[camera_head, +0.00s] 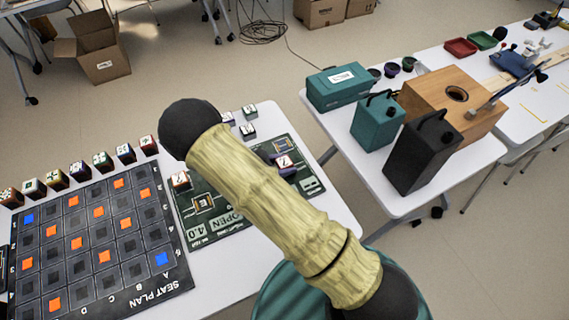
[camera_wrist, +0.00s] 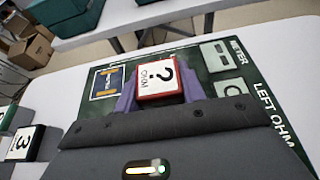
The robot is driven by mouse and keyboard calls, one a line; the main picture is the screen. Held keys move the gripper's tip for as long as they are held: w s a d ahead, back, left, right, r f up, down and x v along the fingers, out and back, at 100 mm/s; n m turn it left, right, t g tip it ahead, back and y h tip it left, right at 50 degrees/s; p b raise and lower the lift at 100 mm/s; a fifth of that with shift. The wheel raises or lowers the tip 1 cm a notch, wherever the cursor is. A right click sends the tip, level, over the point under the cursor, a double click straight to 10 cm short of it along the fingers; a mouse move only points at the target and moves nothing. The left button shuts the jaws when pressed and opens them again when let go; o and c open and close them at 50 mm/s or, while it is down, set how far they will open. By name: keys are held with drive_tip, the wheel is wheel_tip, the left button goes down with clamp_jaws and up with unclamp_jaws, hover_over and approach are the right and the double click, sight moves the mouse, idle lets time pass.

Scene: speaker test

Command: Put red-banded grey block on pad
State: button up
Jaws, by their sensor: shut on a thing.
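My gripper (camera_wrist: 158,92) has purple fingers shut on a block (camera_wrist: 157,80) with a white top marked "? OHM" and a red band on its side. Its grey part is not clear. The held block (camera_head: 285,162) also shows in the head view, over the right part of a dark green mat (camera_head: 223,222). Whether it touches the mat cannot be told. In the wrist view the mat (camera_wrist: 215,85) reads "METER" and "LEFT OHM". A framed pad picture (camera_wrist: 106,82) lies just left of the block. Another framed pad (camera_head: 203,203) is on the mat's left part.
A block (camera_head: 181,180) stands on the mat's left part, and small blocks (camera_head: 248,130) stand behind the mat. A black seat-plan grid (camera_head: 150,300) lies left, with several blocks behind it. A second table (camera_head: 400,205) holds green and black canisters (camera_head: 423,150).

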drive_tip(key=shift+f, duration=0.15)
drive_tip(key=o, duration=1)
drive_tip(key=shift+r, duration=0.25)
drive_tip(key=v, duration=1.2)
drive_tip(key=shift+b, duration=0.35)
